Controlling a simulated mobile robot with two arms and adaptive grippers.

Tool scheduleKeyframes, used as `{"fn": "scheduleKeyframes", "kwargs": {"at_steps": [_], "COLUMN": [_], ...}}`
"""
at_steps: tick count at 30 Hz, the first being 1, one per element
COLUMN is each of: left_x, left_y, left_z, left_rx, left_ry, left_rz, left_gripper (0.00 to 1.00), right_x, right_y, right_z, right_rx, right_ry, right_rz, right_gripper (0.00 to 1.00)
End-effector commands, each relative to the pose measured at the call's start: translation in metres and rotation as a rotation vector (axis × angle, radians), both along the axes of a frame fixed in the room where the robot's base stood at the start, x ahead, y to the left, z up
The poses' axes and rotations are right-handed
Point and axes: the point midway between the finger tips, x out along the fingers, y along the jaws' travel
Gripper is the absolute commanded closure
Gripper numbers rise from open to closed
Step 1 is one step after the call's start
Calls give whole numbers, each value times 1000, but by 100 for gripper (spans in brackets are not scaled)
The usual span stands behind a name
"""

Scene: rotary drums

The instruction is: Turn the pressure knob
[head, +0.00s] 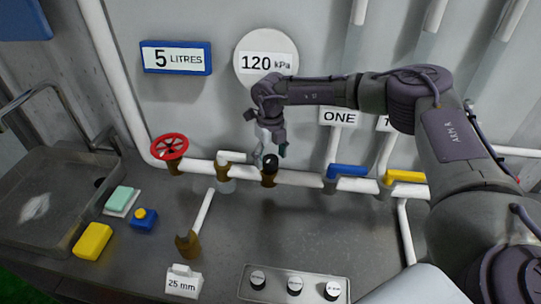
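The pressure knob (270,160) is a small black knob on a brass fitting on the white pipe, below the round 120 kPa dial (266,75). My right gripper (271,156) reaches down over it from the right. Its fingertips are apart, one on the left of the knob and one on the right. I cannot tell whether they touch it or grip it. The knob's pointer mark, if any, is too small to read. My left gripper is out of view.
A red handwheel (169,147), a white-handled valve (233,157), a blue lever (348,171) and a yellow lever (405,177) share the pipe line. A button panel (276,294) sits in front.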

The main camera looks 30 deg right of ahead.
Motion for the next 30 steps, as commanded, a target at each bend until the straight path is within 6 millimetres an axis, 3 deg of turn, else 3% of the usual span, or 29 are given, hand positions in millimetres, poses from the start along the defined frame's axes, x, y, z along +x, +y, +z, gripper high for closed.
{"fn": "scheduleKeyframes", "kwargs": {"at_steps": [1, 10, 20, 30], "left_x": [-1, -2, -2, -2], "left_y": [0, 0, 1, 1], "left_z": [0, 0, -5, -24], "left_rx": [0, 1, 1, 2], "left_ry": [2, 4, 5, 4], "left_rz": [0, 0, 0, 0], "left_gripper": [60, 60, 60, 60], "right_x": [0, 0, 0, 0], "right_y": [0, 0, 0, 0], "right_z": [0, 0, -1, -3], "right_rx": [0, 0, 0, 1], "right_ry": [0, 0, 0, -1], "right_rz": [0, 0, 53, 298], "right_gripper": [38, 86, 86, 86]}}
